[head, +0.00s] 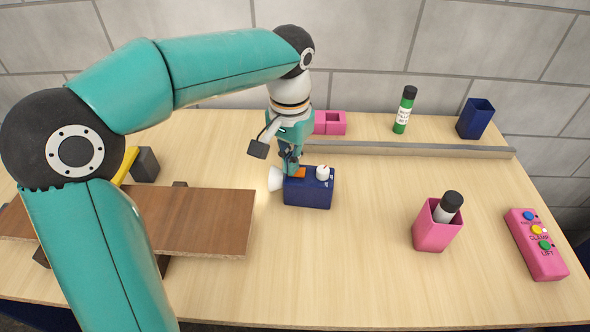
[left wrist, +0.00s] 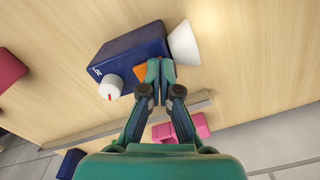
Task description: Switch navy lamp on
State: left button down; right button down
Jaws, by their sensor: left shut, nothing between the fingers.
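The navy lamp (head: 310,194) is a dark blue box on the table. It has a white cone on its left side, an orange switch (head: 300,172) on top and a white knob (head: 322,172) with a red mark. My left gripper (head: 292,170) is shut and empty, pointing down with its fingertips at the orange switch. In the left wrist view the lamp (left wrist: 125,50) lies beyond the shut fingertips (left wrist: 160,68), which partly cover the orange switch (left wrist: 141,73); I cannot tell whether they touch it. The tabletop beside the cone looks slightly brighter. My right gripper is out of view.
A brown board (head: 195,215) lies on dark supports at left. A grey rail (head: 420,150) runs behind the lamp. Behind it stand a pink block (head: 333,123), green bottle (head: 404,112) and navy cup (head: 475,119). A pink holder (head: 436,230) and pink button box (head: 537,245) stand right.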

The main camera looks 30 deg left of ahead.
pick_arm(q)
jog(key=shift+r, duration=0.1)
notch_tip(320, 180, up, 7)
jog(key=p, duration=0.7)
dwell(0.5)
